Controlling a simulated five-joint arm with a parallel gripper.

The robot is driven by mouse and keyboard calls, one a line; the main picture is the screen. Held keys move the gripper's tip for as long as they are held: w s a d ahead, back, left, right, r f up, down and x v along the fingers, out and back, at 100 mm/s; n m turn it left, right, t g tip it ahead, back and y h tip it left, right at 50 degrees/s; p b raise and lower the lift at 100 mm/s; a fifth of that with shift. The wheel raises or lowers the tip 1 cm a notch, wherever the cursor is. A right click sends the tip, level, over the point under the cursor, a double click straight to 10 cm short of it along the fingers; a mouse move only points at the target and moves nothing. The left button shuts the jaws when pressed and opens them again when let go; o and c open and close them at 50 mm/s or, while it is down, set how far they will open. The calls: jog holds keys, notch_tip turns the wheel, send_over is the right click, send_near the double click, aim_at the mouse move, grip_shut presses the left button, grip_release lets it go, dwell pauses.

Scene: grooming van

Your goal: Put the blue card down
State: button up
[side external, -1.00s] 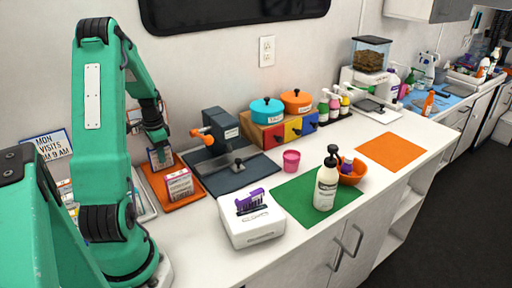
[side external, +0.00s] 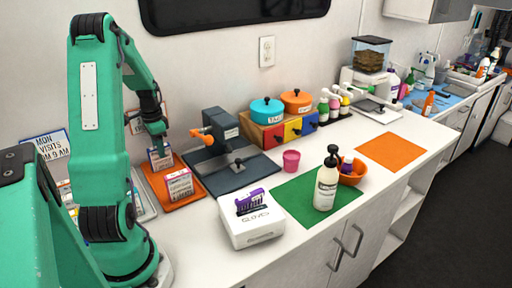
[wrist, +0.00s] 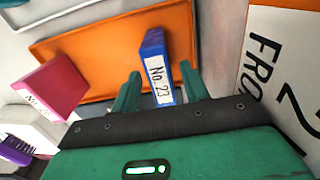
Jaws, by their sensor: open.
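The blue card (wrist: 157,65), labelled "No. 23", stands on the orange tray (wrist: 85,45) in the wrist view. It shows between my gripper's (wrist: 160,92) two green fingers, with gaps on both sides. My gripper is open. In the side view, my gripper (side external: 157,140) is just above the card (side external: 160,160) at the back of the orange tray (side external: 190,202). The card's lower edge is hard to make out there.
A pink box (side external: 180,185) stands nearer the front of the tray; it also shows at left in the wrist view (wrist: 52,88). A dark grey clamp stand (side external: 222,130) is right of the tray. A white wall sign (wrist: 285,70) is close at right in the wrist view.

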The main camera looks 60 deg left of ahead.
notch_tip(320, 180, up, 9)
jog(key=shift+r, duration=0.1)
dwell(0.3)
dwell(0.5)
jog(key=w+d+r+t, duration=0.1)
jog(key=w+d+r, duration=0.2)
jog(key=d, duration=0.4)
jog(key=w+d+r+y, duration=0.1)
jog(key=w+d+r, duration=0.1)
jog(key=d, duration=0.4)
jog(key=w+d+r+t, duration=0.1)
jog(key=w+d+r, duration=0.2)
jog(key=d, duration=0.4)
jog(key=s+d+t, duration=0.1)
jog(key=s+d, duration=0.2)
jog(key=d, duration=0.6)
jog(key=s+d+t+h, duration=0.1)
jog(key=s+d+t, duration=0.1)
jog(key=d, duration=0.7)
jog(key=shift+s+d+r+t, duration=0.3)
jog(key=shift+s+r, duration=0.15)
jog(key=shift+s, duration=0.1)
jog(key=shift+a, duration=0.1)
